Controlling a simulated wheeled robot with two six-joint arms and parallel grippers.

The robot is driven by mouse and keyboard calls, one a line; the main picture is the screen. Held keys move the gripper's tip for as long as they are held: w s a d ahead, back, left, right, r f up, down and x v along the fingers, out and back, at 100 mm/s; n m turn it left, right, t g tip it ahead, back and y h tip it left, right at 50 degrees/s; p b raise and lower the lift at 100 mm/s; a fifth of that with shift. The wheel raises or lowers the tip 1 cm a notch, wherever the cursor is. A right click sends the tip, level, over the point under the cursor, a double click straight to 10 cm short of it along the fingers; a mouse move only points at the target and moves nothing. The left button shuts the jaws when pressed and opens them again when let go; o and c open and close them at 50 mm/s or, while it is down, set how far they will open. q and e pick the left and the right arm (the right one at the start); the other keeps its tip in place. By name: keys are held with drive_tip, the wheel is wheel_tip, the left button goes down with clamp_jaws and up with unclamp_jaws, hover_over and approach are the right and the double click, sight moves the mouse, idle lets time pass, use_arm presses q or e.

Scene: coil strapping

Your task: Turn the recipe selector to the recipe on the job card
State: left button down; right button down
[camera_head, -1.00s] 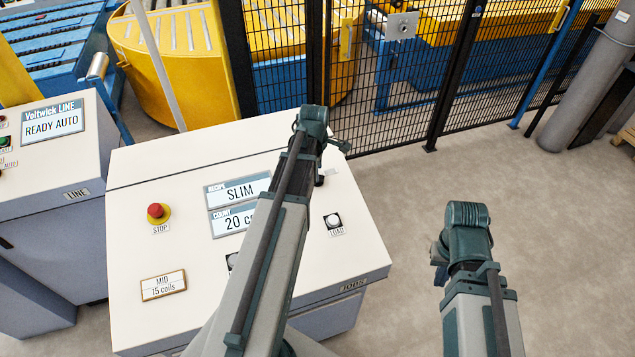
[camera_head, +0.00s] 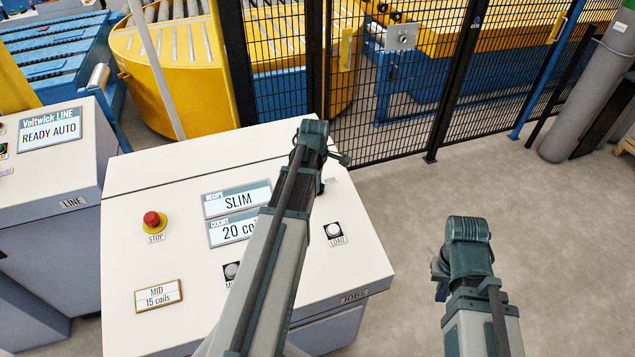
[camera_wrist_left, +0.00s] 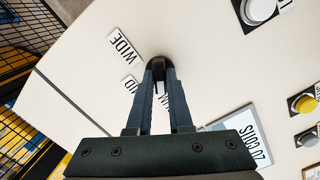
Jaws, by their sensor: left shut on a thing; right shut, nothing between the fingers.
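The job card (camera_head: 158,295) on the sloped panel reads MID, 15 coils. The recipe display (camera_head: 238,199) reads SLIM, and the count display (camera_head: 234,229) below it reads 20 coils. In the left wrist view, my left gripper (camera_wrist_left: 159,78) is shut on the black recipe selector knob (camera_wrist_left: 158,63). A WIDE label (camera_wrist_left: 124,46) lies beside the knob; a MID label (camera_wrist_left: 130,84) and another label are partly hidden by the fingers. In the head view my left arm hides most of the knob. My right gripper (camera_head: 438,276) is shut and empty, off the panel's right side.
The panel also carries a red STOP button (camera_head: 152,220), a white LOAD button (camera_head: 333,231) and another button (camera_head: 232,270) partly behind my left arm. A line console (camera_head: 50,150) reading READY AUTO stands at left. A black mesh fence (camera_head: 400,100) runs behind.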

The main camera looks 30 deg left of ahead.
use_arm(q)
drive_tip(key=shift+m, duration=0.3)
drive_tip(key=m, duration=0.5)
drive_tip(key=shift+w+m+g, duration=0.1)
drive_tip(key=shift+m+g, duration=0.2)
drive_tip(key=shift+g, duration=0.1)
drive_tip(key=m, duration=0.5)
drive_tip(key=shift+m, duration=0.4)
drive_tip(key=c, duration=0.8)
unclamp_jaws()
drive_tip(key=shift+r, duration=0.15)
